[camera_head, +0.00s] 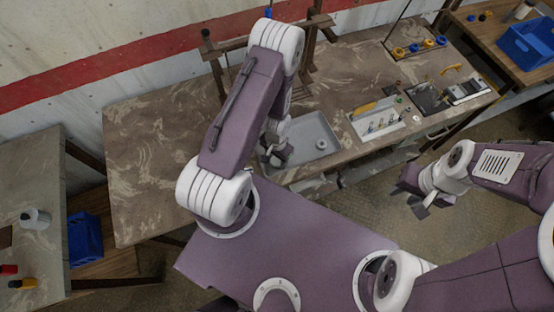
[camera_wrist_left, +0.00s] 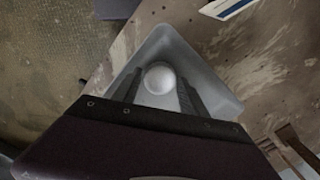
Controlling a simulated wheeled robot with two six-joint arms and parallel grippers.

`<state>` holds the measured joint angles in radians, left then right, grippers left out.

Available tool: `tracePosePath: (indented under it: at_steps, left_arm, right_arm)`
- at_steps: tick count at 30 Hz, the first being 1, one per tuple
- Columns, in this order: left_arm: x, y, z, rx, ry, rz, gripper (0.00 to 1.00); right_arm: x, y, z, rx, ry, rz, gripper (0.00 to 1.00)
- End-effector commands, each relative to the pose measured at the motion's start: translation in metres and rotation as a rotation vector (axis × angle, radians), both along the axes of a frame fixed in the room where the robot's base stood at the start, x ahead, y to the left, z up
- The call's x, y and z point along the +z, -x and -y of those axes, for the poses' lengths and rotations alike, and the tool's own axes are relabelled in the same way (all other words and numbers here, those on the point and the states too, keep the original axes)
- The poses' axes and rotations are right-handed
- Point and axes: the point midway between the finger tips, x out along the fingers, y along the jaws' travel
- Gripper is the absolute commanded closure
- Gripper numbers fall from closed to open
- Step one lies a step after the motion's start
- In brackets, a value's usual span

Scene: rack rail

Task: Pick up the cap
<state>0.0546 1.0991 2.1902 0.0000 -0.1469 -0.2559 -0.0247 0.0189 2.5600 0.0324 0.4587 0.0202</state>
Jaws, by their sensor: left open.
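The cap appears as a small round pale piece (camera_head: 321,144) lying in a shallow grey tray (camera_head: 325,157) on the workbench. In the left wrist view the cap (camera_wrist_left: 159,77) is a white disc on the tray floor, seen between my two fingers. My left gripper (camera_head: 279,153) is open and empty, over the left part of the tray in the head view. Whether its fingers touch the tray cannot be told. My right gripper (camera_head: 415,200) looks open and empty, off the bench front over the floor.
Right of the tray, a pale rack (camera_head: 378,118) holds several small parts, with a dark box (camera_head: 428,98) beyond it. A wooden frame (camera_head: 215,65) stands behind my left arm. The bench's left part is bare.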

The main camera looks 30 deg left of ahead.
Motion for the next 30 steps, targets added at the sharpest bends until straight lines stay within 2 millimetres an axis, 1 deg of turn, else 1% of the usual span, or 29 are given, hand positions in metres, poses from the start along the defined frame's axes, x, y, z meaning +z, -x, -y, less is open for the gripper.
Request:
tracePosePath:
  at_steps: [3, 9, 10, 11, 12, 14, 15, 24, 26, 30]
  left_arm:
    - [-0.010, 0.000, 0.000, 0.000, 0.000, 0.000, 0.50]
    - [-0.012, 0.000, 0.000, 0.000, 0.000, 0.001, 0.50]
    - [-0.012, 0.000, 0.000, 0.000, 0.000, 0.001, 0.52]
    - [-0.012, 0.000, 0.000, 0.000, 0.000, 0.001, 0.61]
    - [-0.012, 0.000, 0.000, 0.000, 0.000, 0.001, 0.72]
    - [-0.012, 0.000, 0.000, 0.000, 0.000, 0.001, 0.89]
    - [-0.012, 0.000, 0.000, 0.000, 0.000, 0.001, 0.95]
    - [-0.009, -0.001, 0.000, 0.000, 0.000, 0.002, 0.95]
    - [-0.005, -0.001, 0.000, 0.000, 0.000, 0.004, 0.95]
    - [0.013, -0.002, 0.000, 0.000, 0.000, 0.005, 0.95]
  right_arm:
    - [0.002, 0.000, 0.000, 0.000, 0.000, 0.000, 0.64]
    - [0.002, 0.000, 0.000, 0.000, 0.000, 0.000, 0.64]
    - [0.002, 0.000, 0.000, 0.000, 0.000, 0.000, 0.64]
    - [0.002, 0.000, 0.000, 0.000, 0.000, 0.000, 0.64]
    - [0.002, 0.000, 0.000, 0.000, 0.000, 0.000, 0.64]
    - [0.002, 0.000, 0.000, 0.000, 0.000, 0.000, 0.64]
    - [0.002, 0.000, 0.000, 0.000, 0.000, 0.000, 0.64]
    - [0.000, 0.000, 0.000, 0.000, 0.000, 0.000, 0.64]
    - [-0.001, 0.000, 0.000, 0.000, 0.000, 0.000, 0.64]
    - [-0.007, 0.000, 0.000, 0.000, 0.000, 0.000, 0.64]
